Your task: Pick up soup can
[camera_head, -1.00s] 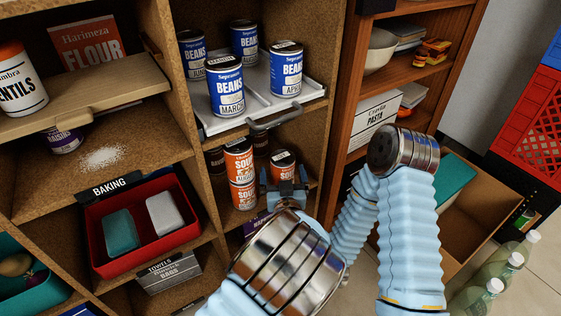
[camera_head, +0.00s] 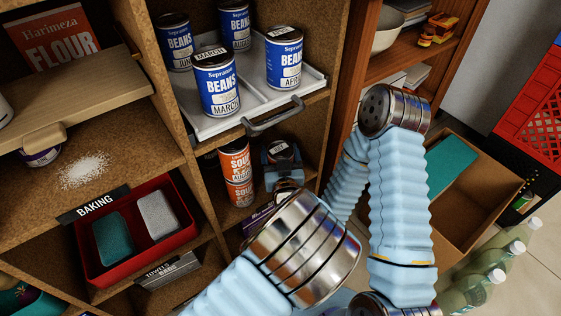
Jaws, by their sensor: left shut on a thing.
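Orange soup cans stand in the shelf bay under the pull-out tray. Two are stacked at the left of the bay, an upper soup can (camera_head: 235,162) and a lower soup can (camera_head: 239,192). Just right of them is another soup can (camera_head: 281,150), of which mostly the dark top shows. My left gripper (camera_head: 282,161) is around this can and shut on it; the gripper and wrist hide most of its body. I cannot tell whether the can is clear of the shelf. My right gripper is not in view.
Above, a grey pull-out tray (camera_head: 212,125) with a handle (camera_head: 272,117) holds several blue bean cans. Shelf walls close in on both sides of the soup bay. A red bin (camera_head: 178,235) is at left, an open cardboard box (camera_head: 480,195) and green bottles (camera_head: 478,285) at right.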

